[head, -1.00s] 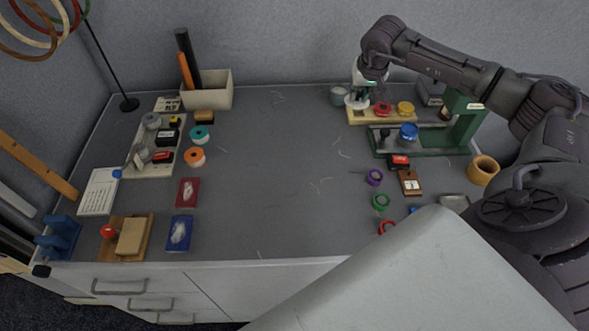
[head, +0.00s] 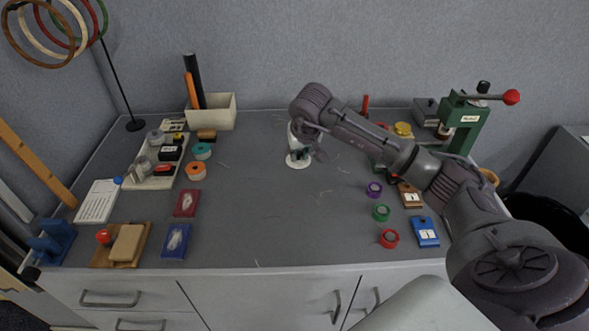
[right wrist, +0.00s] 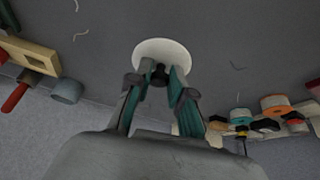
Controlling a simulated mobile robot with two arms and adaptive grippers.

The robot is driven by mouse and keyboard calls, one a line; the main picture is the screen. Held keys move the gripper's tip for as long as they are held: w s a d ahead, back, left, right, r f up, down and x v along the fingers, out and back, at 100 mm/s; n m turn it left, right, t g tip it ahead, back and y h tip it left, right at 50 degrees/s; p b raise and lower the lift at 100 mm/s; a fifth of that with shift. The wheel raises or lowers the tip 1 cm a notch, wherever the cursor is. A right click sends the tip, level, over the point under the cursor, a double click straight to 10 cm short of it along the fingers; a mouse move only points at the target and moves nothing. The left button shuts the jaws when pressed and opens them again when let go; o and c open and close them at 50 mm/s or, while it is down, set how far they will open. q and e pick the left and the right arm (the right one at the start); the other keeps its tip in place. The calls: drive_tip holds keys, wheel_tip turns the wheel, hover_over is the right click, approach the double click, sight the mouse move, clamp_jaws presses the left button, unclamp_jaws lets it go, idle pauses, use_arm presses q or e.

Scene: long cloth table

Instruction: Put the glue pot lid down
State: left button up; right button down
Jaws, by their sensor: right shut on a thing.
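The glue pot lid is a white round disc (head: 297,163) with a dark knob, around the middle of the table toward the back. It also shows in the right wrist view as a white disc (right wrist: 162,50). My right gripper (head: 302,152) is above the lid, shut on its knob; both fingers close on the knob in the right wrist view (right wrist: 159,76). I cannot tell whether the lid touches the table or hovers just over it. A grey cup-like pot (right wrist: 67,91) stands beside a wooden block in the right wrist view; my arm hides that area in the head view. My left gripper is not in view.
Bare grey table (head: 262,205) surrounds the lid. Teal (head: 202,151) and orange (head: 196,171) tape rolls lie left, near a pale box (head: 217,111). A green press (head: 466,124) stands back right. Purple, green and red rings lie right.

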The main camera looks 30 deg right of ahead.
sight(295, 175)
drive_tip(key=shift+w+a+f, duration=0.35)
drive_tip(key=shift+w+f, duration=0.15)
drive_tip(key=shift+w, duration=0.15)
drive_tip(key=shift+f+b, duration=0.35)
drive_tip(key=shift+b, duration=0.05)
wheel_tip(295, 175, down, 4)
drive_tip(key=shift+r+b, duration=0.25)
drive_tip(key=shift+b, duration=0.95)
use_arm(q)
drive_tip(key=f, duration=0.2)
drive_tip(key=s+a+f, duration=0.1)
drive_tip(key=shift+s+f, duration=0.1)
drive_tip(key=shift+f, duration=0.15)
use_arm(e)
drive_tip(key=shift+r, duration=0.1)
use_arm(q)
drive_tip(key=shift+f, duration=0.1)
use_arm(e)
drive_tip(key=c, duration=1.5)
unclamp_jaws()
drive_tip(key=o, duration=0.5)
drive_tip(key=shift+c, duration=0.2)
